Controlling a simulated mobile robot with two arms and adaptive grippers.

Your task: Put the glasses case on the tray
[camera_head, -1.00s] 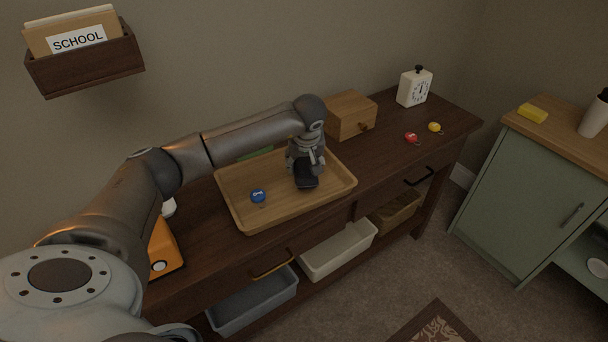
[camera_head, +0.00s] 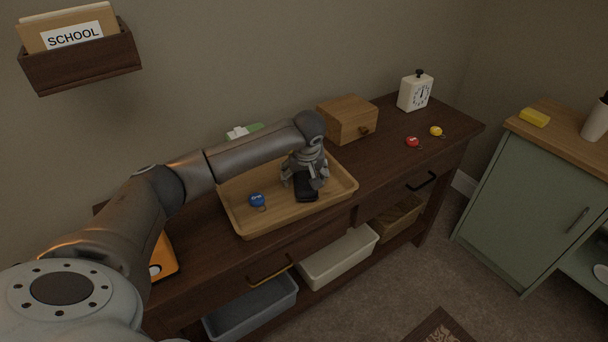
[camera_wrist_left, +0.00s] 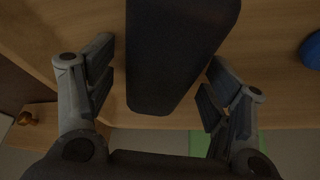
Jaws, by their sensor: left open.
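The glasses case (camera_head: 306,188) is dark and long, and it lies inside the wooden tray (camera_head: 270,225), right of its middle. It also shows in the left wrist view (camera_wrist_left: 178,55), against the tray's wooden floor. My left gripper (camera_head: 304,180) is over the case. In the left wrist view my left gripper (camera_wrist_left: 155,95) is open, with one finger on each side of the case and a gap to each. Its fingers partly hide the case in the head view. My right gripper is not in view.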

